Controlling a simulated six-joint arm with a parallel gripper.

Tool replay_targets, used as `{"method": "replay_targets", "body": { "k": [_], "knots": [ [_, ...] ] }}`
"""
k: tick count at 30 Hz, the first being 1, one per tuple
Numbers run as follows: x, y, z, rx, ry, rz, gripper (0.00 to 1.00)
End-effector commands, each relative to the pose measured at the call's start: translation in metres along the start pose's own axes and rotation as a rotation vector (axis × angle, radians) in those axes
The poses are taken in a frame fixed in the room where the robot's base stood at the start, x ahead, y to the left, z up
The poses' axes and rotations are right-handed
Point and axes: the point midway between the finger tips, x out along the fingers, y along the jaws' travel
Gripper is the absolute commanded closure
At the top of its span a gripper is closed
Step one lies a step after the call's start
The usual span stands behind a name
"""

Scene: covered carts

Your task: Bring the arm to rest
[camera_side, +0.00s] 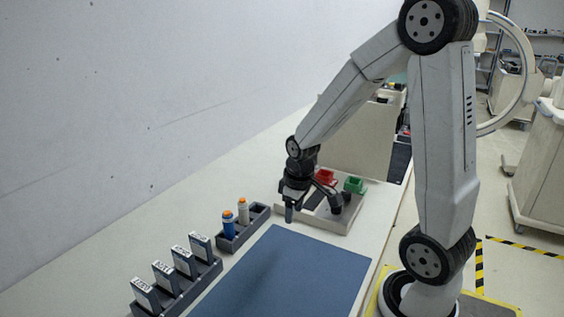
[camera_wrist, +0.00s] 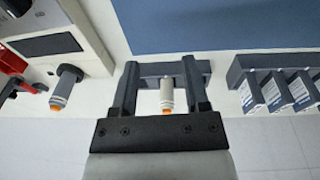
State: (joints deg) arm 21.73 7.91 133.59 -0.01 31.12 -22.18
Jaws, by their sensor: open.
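My gripper (camera_side: 310,206) is open, pointing down above the bench beside the pale tray. In the wrist view its two fingers (camera_wrist: 160,66) are spread apart with nothing clamped between them. A white vial with an orange cap (camera_wrist: 167,95) shows through the gap, standing below in its dark rack, apart from the fingers. In the side view my arm is bent, reaching out over the bench.
The dark rack (camera_side: 236,243) holds a blue vial (camera_side: 228,226) and the white vial (camera_side: 243,212). A longer rack (camera_side: 176,303) holds several labelled upright cases. The blue mat (camera_side: 285,280) is bare. The pale tray (camera_side: 342,222) carries red (camera_side: 325,177) and green (camera_side: 354,184) holders.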

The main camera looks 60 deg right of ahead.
Motion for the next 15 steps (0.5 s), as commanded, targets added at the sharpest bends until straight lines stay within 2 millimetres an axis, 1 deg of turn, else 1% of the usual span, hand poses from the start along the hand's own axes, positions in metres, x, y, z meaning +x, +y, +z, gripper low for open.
{"method": "replay_targets", "body": {
  "k": [1, 3, 6, 9, 12, 15],
  "knots": [
    [0.000, -0.017, 0.000, -0.009, 0.012, -0.002, 0.41],
    [0.000, -0.038, 0.002, -0.007, 0.031, -0.005, 0.41],
    [0.001, -0.065, 0.006, -0.004, 0.056, -0.014, 0.41],
    [0.001, -0.089, 0.012, -0.001, 0.078, -0.024, 0.41],
    [0.001, -0.106, 0.018, 0.004, 0.094, -0.034, 0.41],
    [0.001, -0.117, 0.022, 0.009, 0.106, -0.042, 0.41]
  ]
}}
